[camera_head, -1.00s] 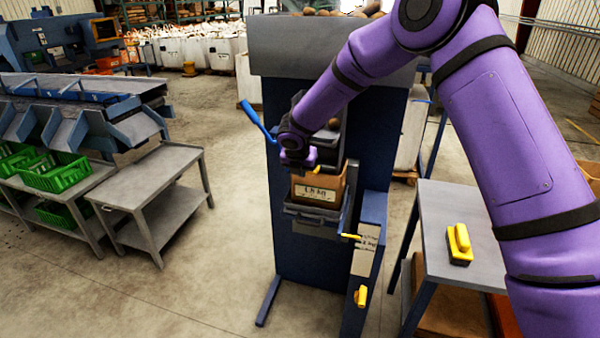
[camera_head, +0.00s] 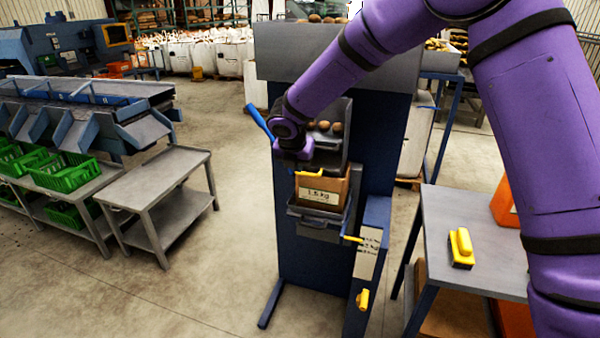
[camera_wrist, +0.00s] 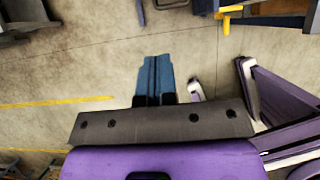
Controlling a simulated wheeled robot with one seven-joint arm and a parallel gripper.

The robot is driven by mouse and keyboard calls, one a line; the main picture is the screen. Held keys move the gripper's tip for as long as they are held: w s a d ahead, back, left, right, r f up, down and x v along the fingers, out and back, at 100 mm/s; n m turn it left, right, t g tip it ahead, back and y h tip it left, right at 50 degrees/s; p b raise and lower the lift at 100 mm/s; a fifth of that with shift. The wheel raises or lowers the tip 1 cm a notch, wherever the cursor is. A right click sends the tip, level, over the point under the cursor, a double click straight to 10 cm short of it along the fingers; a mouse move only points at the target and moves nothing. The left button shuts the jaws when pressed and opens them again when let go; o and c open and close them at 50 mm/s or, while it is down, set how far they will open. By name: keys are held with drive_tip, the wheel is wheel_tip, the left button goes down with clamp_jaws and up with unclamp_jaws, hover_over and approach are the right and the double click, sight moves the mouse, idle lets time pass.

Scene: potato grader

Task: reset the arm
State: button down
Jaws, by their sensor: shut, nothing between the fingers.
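My gripper (camera_wrist: 155,78) shows in the wrist view with its two blue fingers pressed together and nothing between them. In the head view my purple wrist (camera_head: 292,138) hangs in front of the blue weighing machine (camera_head: 320,255), above and slightly left of a cardboard box (camera_head: 322,192) with a kg label. The fingers cannot be made out clearly there. The box stands upright on the machine's tray (camera_head: 318,221). My arm reaches in from the upper right.
A blue lever (camera_head: 258,121) sticks out left of the machine. Several potatoes (camera_head: 323,126) lie in its chute. A grey table (camera_head: 475,225) with a yellow-handled tool (camera_head: 461,248) stands right.

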drive_tip(key=s+d+r+m+h, duration=0.1)
drive_tip(key=s+d+r+m, duration=1.4)
drive_tip(key=d+r, duration=0.35)
drive_tip(key=s+d+r+m+y, duration=0.1)
drive_tip(key=s+d+m, duration=0.3)
drive_tip(key=s+m, duration=0.4)
drive_tip(key=s+d+r+m+y, duration=0.1)
drive_tip(key=s+d+m, duration=0.4)
drive_tip(key=s, duration=1.2)
drive_tip(key=r+m, duration=0.1)
drive_tip(key=m, duration=0.3)
drive_tip(key=shift+s+d+r+y, duration=0.15)
drive_tip(key=shift+s+r+y, duration=0.05)
drive_tip(key=shift+s+y, duration=0.1)
